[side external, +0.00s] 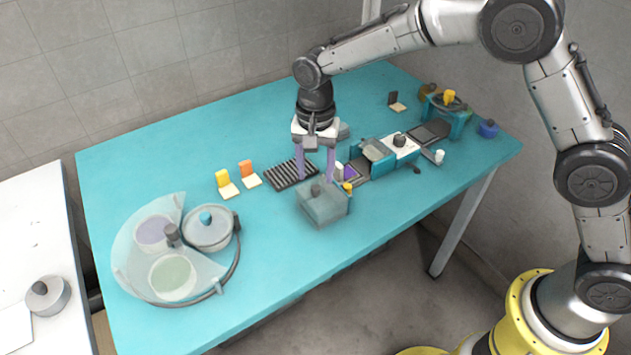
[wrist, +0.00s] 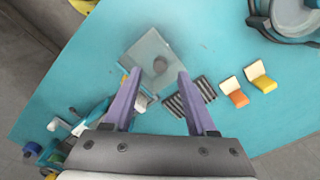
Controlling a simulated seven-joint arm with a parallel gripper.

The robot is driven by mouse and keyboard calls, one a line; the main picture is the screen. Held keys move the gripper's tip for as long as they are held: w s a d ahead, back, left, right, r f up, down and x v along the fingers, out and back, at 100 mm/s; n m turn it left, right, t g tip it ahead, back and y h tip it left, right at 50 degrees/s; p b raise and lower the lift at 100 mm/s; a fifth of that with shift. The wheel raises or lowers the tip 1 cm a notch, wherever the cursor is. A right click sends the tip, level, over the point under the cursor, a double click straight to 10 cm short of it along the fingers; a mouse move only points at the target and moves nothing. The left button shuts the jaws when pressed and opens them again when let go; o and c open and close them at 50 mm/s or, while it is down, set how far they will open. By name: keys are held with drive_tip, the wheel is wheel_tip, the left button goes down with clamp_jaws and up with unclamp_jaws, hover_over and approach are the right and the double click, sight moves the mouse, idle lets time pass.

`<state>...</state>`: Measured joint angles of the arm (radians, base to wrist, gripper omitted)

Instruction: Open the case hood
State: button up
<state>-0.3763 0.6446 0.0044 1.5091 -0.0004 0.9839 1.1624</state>
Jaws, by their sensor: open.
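The case hood (side external: 324,208) is a translucent grey box cover with a dark round knob (side external: 316,190) on top. It sits shut near the middle of the teal table, and it also shows in the wrist view (wrist: 147,48) with its knob (wrist: 160,65). My gripper (side external: 316,179) has two purple fingers, spread apart and pointing down. In the wrist view the knob appears between the fingertips, a little beyond them, with space on both sides. The fingers hold nothing. What lies under the hood cannot be made out.
A black ribbed rack (side external: 290,174) stands behind the hood, with yellow (side external: 227,184) and orange (side external: 249,174) small holders left of it. A round glass-lidded station (side external: 170,250) fills the table's left. A teal-and-white device (side external: 400,146) stands at right. The front table area is clear.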

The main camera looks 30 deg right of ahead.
sight(316, 187)
drive_tip(key=shift+f, duration=1.95)
drive_tip(key=shift+c, duration=0.3)
clamp_jaws()
